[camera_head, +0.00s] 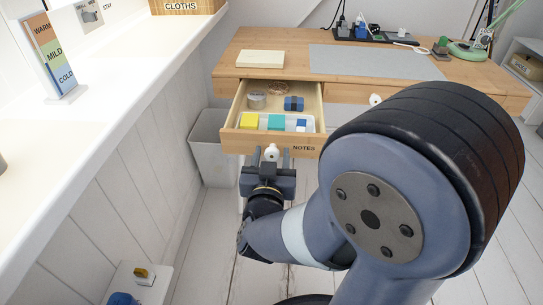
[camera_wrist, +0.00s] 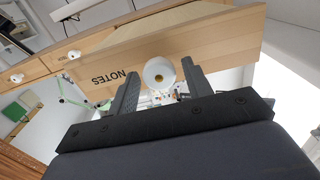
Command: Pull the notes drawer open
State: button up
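The notes drawer (camera_head: 270,143) stands pulled out from the left front of the wooden desk (camera_head: 335,85), its inside showing. Its wooden front, labelled NOTES, also shows in the wrist view (camera_wrist: 210,40). A round white knob (camera_head: 271,152) sits on that front and is large in the wrist view (camera_wrist: 159,73). My gripper (camera_head: 271,160) is at the drawer front with one finger on each side of the knob. In the wrist view, gaps show between the fingers (camera_wrist: 160,85) and the knob, so the gripper looks open around it.
Inside the drawer are a tape roll (camera_head: 257,100), a dark blue block (camera_head: 294,103) and a tray of coloured pads. A second knob (camera_head: 376,99) is to the right. A grey bin (camera_head: 213,150) stands left of the drawer. White floorboards are clear below.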

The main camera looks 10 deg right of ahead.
jog(key=shift+o, duration=0.4)
jog(key=shift+s+a, duration=0.15)
jog(key=shift+s, duration=0.1)
jog(key=p+v, duration=0.2)
jog(key=v, duration=0.8)
dwell(0.5)
jog(key=shift+b+x, duration=1)
jog(key=shift+x, duration=4.3)
